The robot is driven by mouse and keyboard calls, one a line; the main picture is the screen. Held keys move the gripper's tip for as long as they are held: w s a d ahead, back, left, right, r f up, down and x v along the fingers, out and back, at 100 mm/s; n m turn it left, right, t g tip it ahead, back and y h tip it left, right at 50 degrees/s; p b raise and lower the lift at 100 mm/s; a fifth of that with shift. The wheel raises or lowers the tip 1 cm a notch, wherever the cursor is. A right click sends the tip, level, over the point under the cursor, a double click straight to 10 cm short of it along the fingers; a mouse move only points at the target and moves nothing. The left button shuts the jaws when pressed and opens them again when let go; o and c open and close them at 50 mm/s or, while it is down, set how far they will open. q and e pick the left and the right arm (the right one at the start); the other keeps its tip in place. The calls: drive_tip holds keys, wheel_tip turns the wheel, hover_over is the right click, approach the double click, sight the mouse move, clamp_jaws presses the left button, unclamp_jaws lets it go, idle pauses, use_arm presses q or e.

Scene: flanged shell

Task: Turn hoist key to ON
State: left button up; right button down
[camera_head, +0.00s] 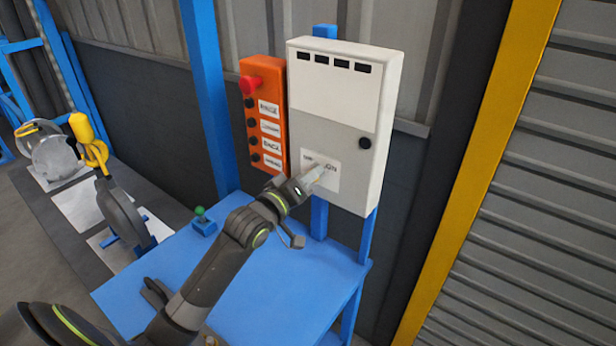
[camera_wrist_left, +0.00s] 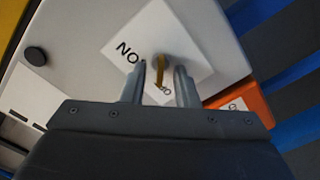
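The grey and white control box (camera_head: 335,80) stands on a post, with a white label (camera_head: 333,182) low on its front. "ON" reads at the label's right. My left gripper (camera_head: 318,175) is in front of this label and hides the key in the head view. In the left wrist view, the brass key (camera_wrist_left: 160,72) stands out from the label. My left gripper's fingers (camera_wrist_left: 160,76) are apart, one on each side of the key, with gaps visible. How deep the key sits between them is unclear. My right gripper is not in view.
An orange button panel (camera_head: 264,115) with a red knob hangs left of the box. A blue table (camera_head: 290,290) lies below, with a small green-topped device (camera_head: 203,222). A black knob (camera_head: 365,143) sits on the box's right side. A yellow post (camera_head: 480,170) stands at right.

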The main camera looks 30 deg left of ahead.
use_arm(q)
clamp_jaws()
drive_tip(key=shift+m, duration=0.4)
drive_tip(key=shift+d+m+b, duration=0.15)
drive_tip(key=shift+m+b, duration=0.85)
drive_tip(key=shift+m, duration=3.25)
drive_tip(key=shift+d+m+b, duration=0.1)
drive_tip(key=shift+m+b, duration=0.85)
drive_tip(key=shift+m, duration=3.3)
unclamp_jaws()
